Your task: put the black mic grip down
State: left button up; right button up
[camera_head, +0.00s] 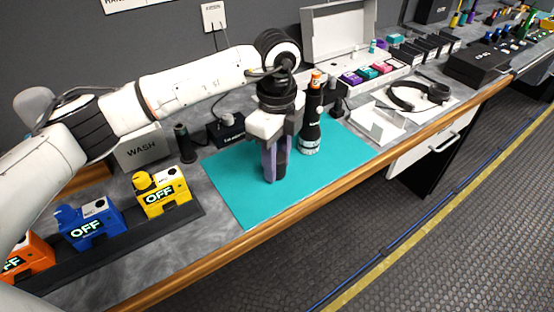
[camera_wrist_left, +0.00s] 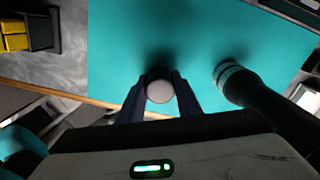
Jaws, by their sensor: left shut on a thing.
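My left gripper (camera_head: 273,176) points down over the teal mat (camera_head: 235,190), shut on the black mic grip. In the left wrist view the mic grip (camera_wrist_left: 159,89) shows as a round pale grey end with a dark edge between the two fingers (camera_wrist_left: 158,100). In the head view the fingers mostly hide it. A dark shadow lies on the mat beside it; I cannot tell whether it touches the mat. My right gripper is out of view.
A black microphone (camera_head: 311,130) with an orange tip stands upright on the mat, just right of the gripper. Yellow (camera_head: 162,193) and blue (camera_head: 89,222) "OFF" boxes stand to the left. Headphones (camera_head: 418,93) lie to the right. The front of the mat is bare.

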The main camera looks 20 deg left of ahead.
pick_arm(q)
jog(key=shift+f, duration=0.15)
jog(key=shift+f+b, duration=0.3)
jog(key=shift+f, duration=0.1)
jog(key=o, duration=1.2)
jog(key=shift+r, duration=0.15)
notch_tip(320, 180, up, 13)
jog(key=shift+f, duration=0.15)
jog(key=shift+f, duration=0.1)
